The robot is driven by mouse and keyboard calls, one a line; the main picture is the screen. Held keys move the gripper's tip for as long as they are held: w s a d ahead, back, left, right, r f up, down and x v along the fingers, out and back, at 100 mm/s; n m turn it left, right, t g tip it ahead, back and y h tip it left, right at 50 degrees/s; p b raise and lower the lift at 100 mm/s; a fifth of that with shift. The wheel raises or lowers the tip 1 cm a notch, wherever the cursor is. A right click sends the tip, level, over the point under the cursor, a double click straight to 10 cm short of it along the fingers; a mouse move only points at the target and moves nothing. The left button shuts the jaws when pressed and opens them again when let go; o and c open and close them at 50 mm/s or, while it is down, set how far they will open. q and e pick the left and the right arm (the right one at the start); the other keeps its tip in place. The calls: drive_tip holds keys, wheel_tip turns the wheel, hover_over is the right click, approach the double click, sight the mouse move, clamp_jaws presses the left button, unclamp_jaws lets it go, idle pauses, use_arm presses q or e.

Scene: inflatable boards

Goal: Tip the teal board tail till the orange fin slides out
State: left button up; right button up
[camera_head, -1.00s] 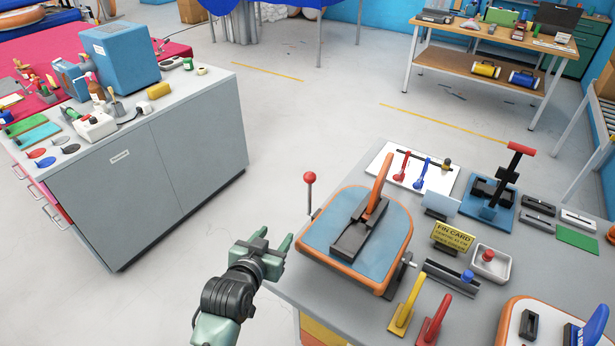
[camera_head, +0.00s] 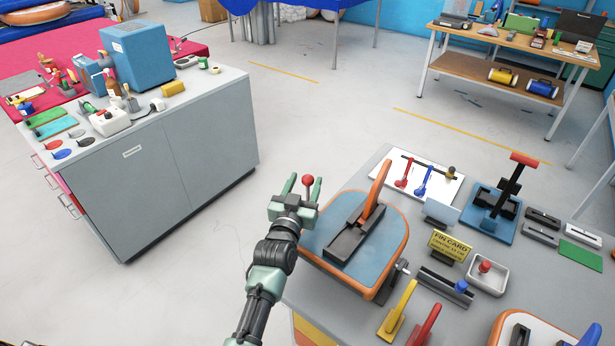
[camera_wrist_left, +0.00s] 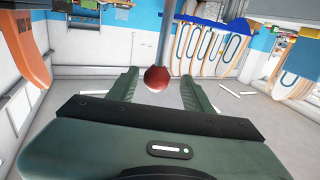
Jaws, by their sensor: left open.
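The teal board tail (camera_head: 383,257) with an orange rim lies on a stand at the front left of the grey bench. The orange fin (camera_head: 377,187) stands up in a black fin box (camera_head: 355,230) on the tail. A lever with a red ball knob (camera_head: 308,180) rises at the tail's left side. My left gripper (camera_head: 303,186) is open, its fingers on either side of the knob. In the left wrist view the red knob (camera_wrist_left: 157,79) shows between the two open fingers, apart from both. My right gripper is not in view.
On the bench, a yellow fin card sign (camera_head: 450,244), a grey tray (camera_head: 488,273), and yellow (camera_head: 400,308) and red (camera_head: 425,325) fins stand to the right. A blue press (camera_head: 495,205) stands behind. A grey cabinet (camera_head: 190,160) is at left, with open floor between.

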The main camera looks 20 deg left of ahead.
use_arm(q)
drive_tip(key=shift+w+d+r, duration=0.15)
drive_tip(key=shift+w+d, duration=0.1)
drive_tip(key=shift+w, duration=0.65)
clamp_jaws()
drive_tip(key=shift+a, duration=0.1)
idle(0.8)
